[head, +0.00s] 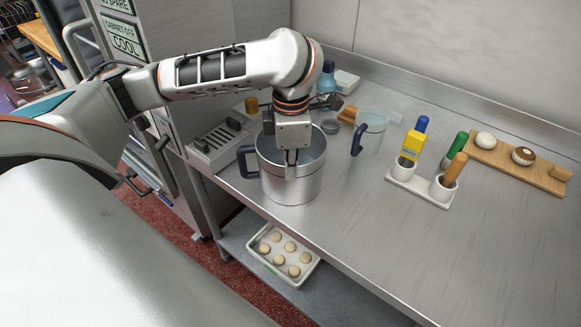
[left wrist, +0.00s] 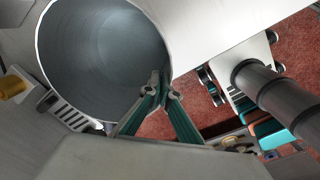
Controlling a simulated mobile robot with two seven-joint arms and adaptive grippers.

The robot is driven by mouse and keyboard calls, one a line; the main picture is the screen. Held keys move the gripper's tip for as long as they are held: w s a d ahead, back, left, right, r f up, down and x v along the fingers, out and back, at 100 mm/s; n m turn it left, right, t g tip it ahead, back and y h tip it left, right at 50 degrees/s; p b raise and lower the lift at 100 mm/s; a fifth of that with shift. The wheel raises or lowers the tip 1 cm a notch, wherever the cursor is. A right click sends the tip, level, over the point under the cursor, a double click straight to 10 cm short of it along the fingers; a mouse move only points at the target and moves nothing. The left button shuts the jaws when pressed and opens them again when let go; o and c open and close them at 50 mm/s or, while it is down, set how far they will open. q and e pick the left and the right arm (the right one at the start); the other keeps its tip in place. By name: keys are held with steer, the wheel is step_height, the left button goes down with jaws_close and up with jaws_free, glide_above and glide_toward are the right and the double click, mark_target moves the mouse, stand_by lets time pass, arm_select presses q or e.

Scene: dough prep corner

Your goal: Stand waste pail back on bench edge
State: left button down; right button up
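The waste pail (head: 290,182) is a grey metal vessel with a dark handle on its left. It is upright at the front edge of the steel bench (head: 400,240); I cannot tell if its base fully touches the bench. My left gripper (head: 291,160) points down at the pail's near rim. In the left wrist view the pail's open, empty-looking inside (left wrist: 105,60) shows, and the fingertips (left wrist: 164,88) are close together with the rim between them. The fingertips are partly hidden in the head view. My right gripper is not in view.
A clear jug (head: 372,128) stands behind the pail. A slotted grey unit (head: 215,148) is left. A tray of dough balls (head: 280,262) lies on the lower shelf. The front right bench is clear.

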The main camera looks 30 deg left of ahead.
arm_select(q)
steer(key=c, duration=2.3)
jaws_free()
steer(key=shift+f, duration=0.1)
steer(key=r, duration=1.2)
steer(key=shift+s+d+r, duration=0.15)
steer(key=shift+s, duration=0.1)
